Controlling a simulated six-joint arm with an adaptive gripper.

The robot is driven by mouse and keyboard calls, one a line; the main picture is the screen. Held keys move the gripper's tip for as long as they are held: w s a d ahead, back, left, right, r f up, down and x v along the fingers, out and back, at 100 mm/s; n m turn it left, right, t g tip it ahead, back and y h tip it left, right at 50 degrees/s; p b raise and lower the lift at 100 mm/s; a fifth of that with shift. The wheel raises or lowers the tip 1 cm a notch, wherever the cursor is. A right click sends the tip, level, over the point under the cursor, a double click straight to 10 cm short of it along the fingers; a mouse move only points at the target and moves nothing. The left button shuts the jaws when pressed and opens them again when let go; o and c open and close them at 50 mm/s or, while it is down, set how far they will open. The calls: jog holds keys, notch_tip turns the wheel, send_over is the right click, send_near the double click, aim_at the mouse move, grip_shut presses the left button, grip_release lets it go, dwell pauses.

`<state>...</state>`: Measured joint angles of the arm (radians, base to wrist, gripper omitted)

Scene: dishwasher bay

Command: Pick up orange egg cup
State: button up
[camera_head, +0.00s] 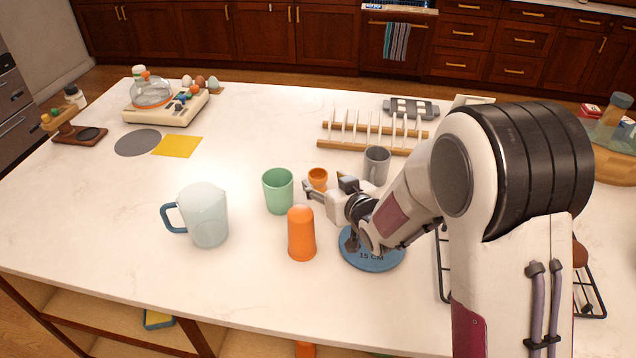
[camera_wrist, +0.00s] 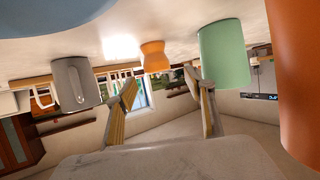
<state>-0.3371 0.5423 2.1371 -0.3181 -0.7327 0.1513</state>
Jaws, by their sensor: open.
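The small orange egg cup (camera_head: 318,178) stands on the white counter between the green cup (camera_head: 278,192) and the grey mug (camera_head: 376,165). My gripper (camera_head: 326,186) is open and low over the counter, on the near right side of the egg cup. In the wrist view, which is upside down, the egg cup (camera_wrist: 154,56) shows ahead, in the gap between my two spread fingers (camera_wrist: 160,80). Nothing is held. Whether a finger touches the egg cup cannot be told. The gripper hides a little of its lower part in the head view.
A taller orange tumbler (camera_head: 301,235) stands in front of the green cup. A blue disc (camera_head: 370,262) lies under my arm. A pale jug (camera_head: 205,215) stands to the left. A dish rack (camera_head: 370,149) is behind.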

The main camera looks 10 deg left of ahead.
aim_at(315, 172)
jog(key=shift+w+f, duration=0.1)
jog(key=shift+w, duration=0.05)
jog(key=shift+x, duration=2.5)
jog(key=shift+w+d, duration=0.1)
jog(key=shift+d, duration=0.05)
jog(key=c, duration=1.2)
